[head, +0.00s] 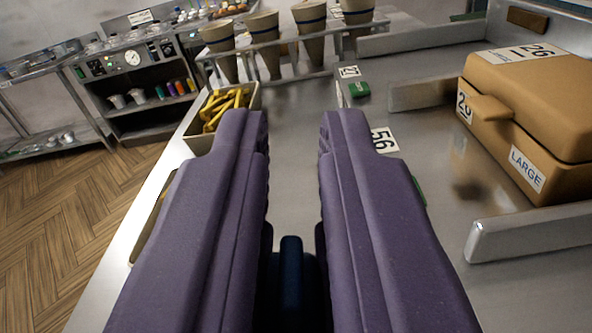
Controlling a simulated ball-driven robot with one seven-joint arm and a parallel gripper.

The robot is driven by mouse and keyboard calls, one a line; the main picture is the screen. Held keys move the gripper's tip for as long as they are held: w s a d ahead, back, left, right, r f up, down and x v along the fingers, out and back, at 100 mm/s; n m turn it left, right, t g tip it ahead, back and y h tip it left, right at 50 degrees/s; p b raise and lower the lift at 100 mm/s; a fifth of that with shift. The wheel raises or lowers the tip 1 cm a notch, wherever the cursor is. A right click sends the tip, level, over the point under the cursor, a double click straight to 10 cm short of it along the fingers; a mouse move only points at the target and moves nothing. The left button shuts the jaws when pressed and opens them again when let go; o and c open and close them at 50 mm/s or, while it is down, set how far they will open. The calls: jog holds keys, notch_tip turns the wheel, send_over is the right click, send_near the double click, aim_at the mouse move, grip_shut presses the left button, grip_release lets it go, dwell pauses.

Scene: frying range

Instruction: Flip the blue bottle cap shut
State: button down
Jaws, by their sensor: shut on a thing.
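My gripper (291,135) reaches forward over the steel counter, its two purple fingers apart at the tips. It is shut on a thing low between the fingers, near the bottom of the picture. A narrow dark blue piece (291,275) stands there, with dark shapes on both sides. I cannot tell whether this is the blue bottle cap, or whether a cap is open or shut. No whole bottle is in view; the fingers hide much of the area below.
A tray of fries (226,107) is beyond the left finger. A rack of paper cones (265,45) stands at the back. A brown box marked LARGE (535,115) and metal dividers (530,232) are at right. Bare counter (292,190) shows between the fingers.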

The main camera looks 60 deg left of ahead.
jog(key=n+b, duration=0.1)
jog(key=n, duration=0.1)
jog(key=s+n+b, duration=0.1)
jog(key=a+n+b, duration=0.1)
jog(key=n+b, duration=0.1)
jog(key=shift+s+a+f+n, duration=0.1)
jog(key=shift+s+f+n, duration=0.1)
jog(key=shift+s+n, duration=0.15)
jog(key=n+b, duration=0.1)
jog(key=s+n+b, duration=0.1)
jog(key=n+b, duration=0.1)
jog(key=a+n+b, duration=0.1)
jog(key=n+b, duration=0.1)
jog(key=shift+s+f, duration=0.2)
jog(key=shift+f, duration=0.15)
jog(key=shift+s+a+n+b, duration=0.1)
jog(key=shift+s+n+b, duration=0.1)
jog(key=shift+n+b, duration=0.85)
jog(key=c, duration=1.2)
grip_release()
jog(key=shift+o, duration=0.2)
jog(key=shift+f, duration=0.1)
